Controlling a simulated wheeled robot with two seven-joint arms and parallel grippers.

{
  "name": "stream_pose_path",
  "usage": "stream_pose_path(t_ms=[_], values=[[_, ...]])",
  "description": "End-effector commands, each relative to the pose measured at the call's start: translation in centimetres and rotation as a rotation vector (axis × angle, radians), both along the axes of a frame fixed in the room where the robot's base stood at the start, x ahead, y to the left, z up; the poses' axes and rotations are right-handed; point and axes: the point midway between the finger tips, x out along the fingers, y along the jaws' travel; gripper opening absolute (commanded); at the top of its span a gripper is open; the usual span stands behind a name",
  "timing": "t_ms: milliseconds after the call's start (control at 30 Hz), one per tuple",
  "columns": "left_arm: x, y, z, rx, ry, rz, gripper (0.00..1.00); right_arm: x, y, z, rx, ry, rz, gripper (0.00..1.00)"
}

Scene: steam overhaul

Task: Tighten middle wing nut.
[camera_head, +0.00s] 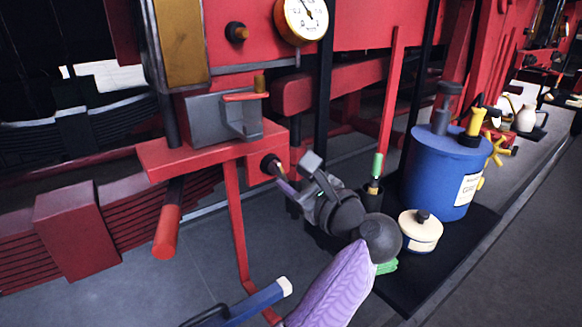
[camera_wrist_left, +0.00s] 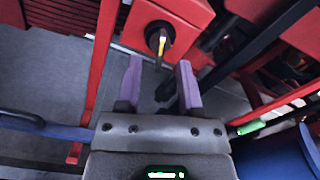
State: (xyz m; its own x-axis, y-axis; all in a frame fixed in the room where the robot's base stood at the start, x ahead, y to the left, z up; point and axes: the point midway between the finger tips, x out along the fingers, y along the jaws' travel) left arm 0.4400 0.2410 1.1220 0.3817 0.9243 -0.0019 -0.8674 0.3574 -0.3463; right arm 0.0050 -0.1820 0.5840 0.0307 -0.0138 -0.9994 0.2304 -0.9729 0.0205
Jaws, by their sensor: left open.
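A small dark wing nut fitting (camera_wrist_left: 159,38) with a thin yellow-white wing stands out from a red block's face in the left wrist view. In the head view it is at the right end of the red bracket (camera_head: 269,163), partly hidden by my fingers. My left gripper (camera_head: 284,186) is in front of it, with the fingers pointing at it. In the left wrist view the open purple fingers (camera_wrist_left: 158,75) are spread on either side below the nut, with a gap still between fingertips and nut. My right gripper is not in view.
A blue canister (camera_head: 437,180) and a cream lidded pot (camera_head: 420,232) stand on a black mat right of my arm. A green-tipped tool (camera_head: 376,168) stands beside them. A blue bar with a white end (camera_head: 258,302) is below. A pressure gauge (camera_head: 302,17) is above.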

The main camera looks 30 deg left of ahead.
Motion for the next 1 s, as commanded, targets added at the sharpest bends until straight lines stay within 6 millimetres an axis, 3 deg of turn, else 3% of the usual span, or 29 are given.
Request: stream_pose_path(t_ms=[100,233,567,667,800,1000], values=[[0.9,2.3,0.0,0.004,0.001,0.002,0.47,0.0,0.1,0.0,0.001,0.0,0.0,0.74],[1.5,3.6,0.0,0.004,0.002,0.0,0.47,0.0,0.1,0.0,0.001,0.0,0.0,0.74],[1.7,4.1,-0.1,0.002,0.004,-0.001,0.47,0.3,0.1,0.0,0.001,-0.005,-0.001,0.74],[1.7,4.1,-0.1,0.003,0.004,-0.001,0.3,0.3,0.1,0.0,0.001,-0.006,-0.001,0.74],[1.7,4.1,-0.1,0.003,0.004,-0.001,0.0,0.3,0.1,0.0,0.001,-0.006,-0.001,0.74],[1.7,4.1,-0.1,0.003,0.005,-0.001,0.0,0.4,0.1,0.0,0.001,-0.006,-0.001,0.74]])
